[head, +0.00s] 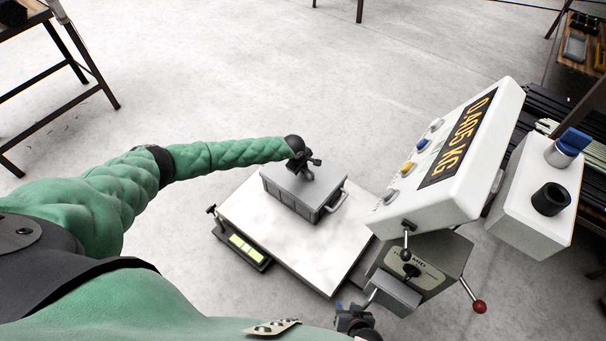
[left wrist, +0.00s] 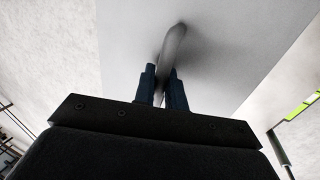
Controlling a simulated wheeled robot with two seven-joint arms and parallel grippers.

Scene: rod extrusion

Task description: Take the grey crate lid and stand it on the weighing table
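The grey crate lid (head: 290,190) is a box-like grey piece with a bar handle on its right side. It appears to rest on the white top of the weighing table (head: 250,207), towards the back right. My left gripper (head: 306,168) is at the lid's top. In the left wrist view, my left gripper's fingers (left wrist: 164,88) are on both sides of a grey bar handle (left wrist: 173,45) and look closed on it. My right gripper (head: 355,320) is low at the picture's bottom edge, partly cut off; its fingers are not clear.
A white console (head: 455,150) with lit orange digits and coloured buttons stands right of the weighing table. A red-knobbed lever (head: 478,306) sticks out below it. A white box with a blue knob (head: 535,200) is further right. The floor behind the table is clear.

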